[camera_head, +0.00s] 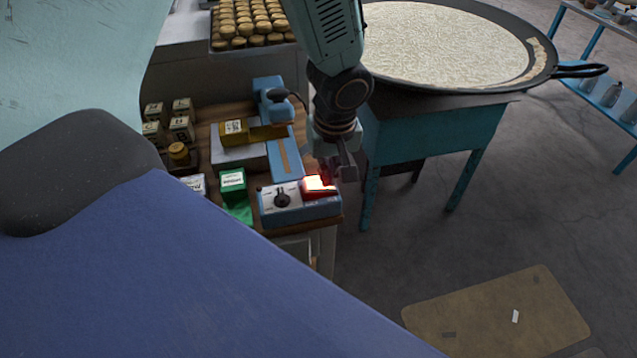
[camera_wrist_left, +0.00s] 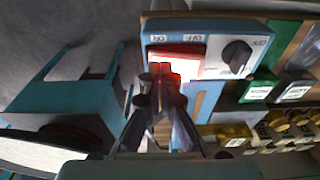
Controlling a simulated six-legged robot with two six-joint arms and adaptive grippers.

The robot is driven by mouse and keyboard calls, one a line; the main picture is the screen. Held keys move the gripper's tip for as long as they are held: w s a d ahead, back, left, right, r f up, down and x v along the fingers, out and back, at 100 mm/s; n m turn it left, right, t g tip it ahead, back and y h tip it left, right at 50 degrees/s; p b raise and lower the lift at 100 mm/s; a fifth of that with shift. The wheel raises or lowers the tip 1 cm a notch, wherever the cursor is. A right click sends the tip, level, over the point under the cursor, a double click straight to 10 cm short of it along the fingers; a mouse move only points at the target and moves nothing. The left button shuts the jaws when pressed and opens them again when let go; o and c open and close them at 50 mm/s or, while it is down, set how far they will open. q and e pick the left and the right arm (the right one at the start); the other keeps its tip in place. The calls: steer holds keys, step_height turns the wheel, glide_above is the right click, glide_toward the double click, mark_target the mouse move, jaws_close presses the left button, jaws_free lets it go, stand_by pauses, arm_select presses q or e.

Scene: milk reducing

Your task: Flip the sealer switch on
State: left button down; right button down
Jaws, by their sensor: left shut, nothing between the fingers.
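The sealer's control box (camera_head: 300,208) is a blue and white box near the front right end of the wooden bench. A red rocker switch (camera_head: 318,186) sits on its right part and glows bright red. The tips (camera_wrist_left: 160,74) hide part of the switch. The blue sealer (camera_head: 278,125) stands behind the box. My right gripper is not in view.
A large round pan (camera_head: 450,45) rests on a teal stand (camera_head: 440,135) to the right. A tray of round cakes (camera_head: 250,22) is at the back.

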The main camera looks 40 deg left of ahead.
arm_select(q)
step_height(320, 180, up, 7)
steer(key=p, duration=0.5)
stand_by(0.5)
stand_by(0.3)
